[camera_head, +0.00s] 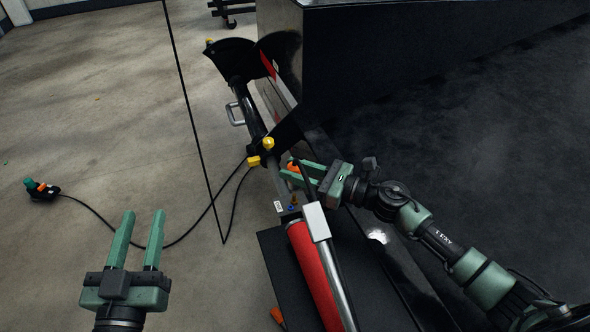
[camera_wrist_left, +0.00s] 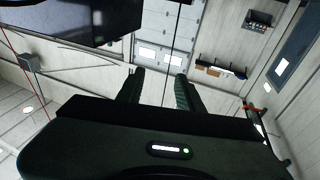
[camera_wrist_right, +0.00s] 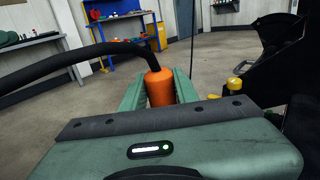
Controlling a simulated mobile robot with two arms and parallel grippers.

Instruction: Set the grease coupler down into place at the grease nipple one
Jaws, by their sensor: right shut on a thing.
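The grease coupler is an orange cylinder on a thick black hose (camera_wrist_right: 75,62). My right gripper (camera_head: 291,172) is shut on the coupler (camera_head: 294,164), over the trailer's metal frame. In the right wrist view the coupler (camera_wrist_right: 160,88) stands nearly upright between the two fingers. Yellow caps (camera_head: 268,143) sit on the frame just beyond that gripper; one yellow cap (camera_wrist_right: 235,84) also shows in the right wrist view. I cannot tell which point is grease nipple one. My left gripper (camera_head: 140,214) is open and empty over the floor at the left.
A red cylinder (camera_head: 314,272) with a metal rod and grey block lies close below my right gripper. The dark trailer body (camera_head: 390,60) rises behind it. A black cable runs to a green-topped device (camera_head: 40,189) on the floor. A thin dark line crosses the left side.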

